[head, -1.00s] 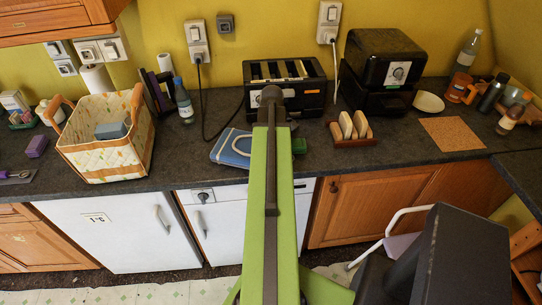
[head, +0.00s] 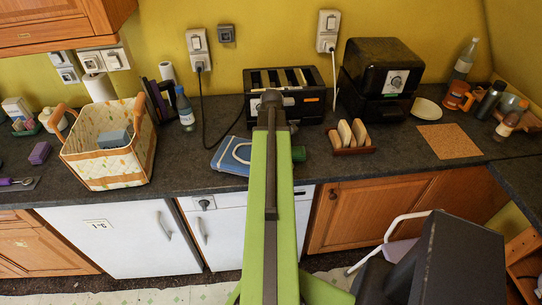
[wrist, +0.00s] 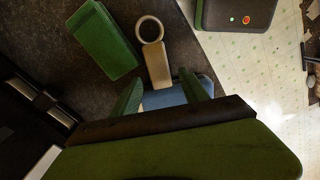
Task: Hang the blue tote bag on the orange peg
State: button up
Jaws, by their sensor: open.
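The blue tote bag (head: 229,160) lies on the dark worktop, left of my green arm. It has a pale loop handle, and my arm hides its right part. In the wrist view, part of a blue surface (wrist: 165,99), probably the bag, shows between and beyond my fingers. My gripper (wrist: 160,90) is open, its two green fingers apart. I cannot tell whether they touch the blue surface. In the head view my arm hides the gripper. I cannot make out an orange peg in either view.
A beige tag with a ring (wrist: 151,32) and a green block (wrist: 103,40) lie near my fingers. A toaster (head: 286,88) stands behind the bag, a rack (head: 350,137) to its right. A patterned basket (head: 105,165) stands left. The worktop between basket and bag is clear.

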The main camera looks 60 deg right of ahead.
notch_tip(320, 180, up, 10)
jog(key=p, duration=0.8)
jog(key=shift+p, duration=0.3)
jog(key=w+a+m, duration=0.1)
jog(key=w+a, duration=2)
jog(key=a, duration=0.3)
jog(key=w+a, duration=0.2)
jog(key=a, duration=1.1)
jog(key=w+a+m, duration=0.1)
jog(key=a, duration=1.3)
jog(key=shift+w+a+m, duration=0.15)
jog(key=shift+w+m, duration=0.15)
jog(key=shift+w, duration=0.05)
jog(key=shift+f, duration=0.1)
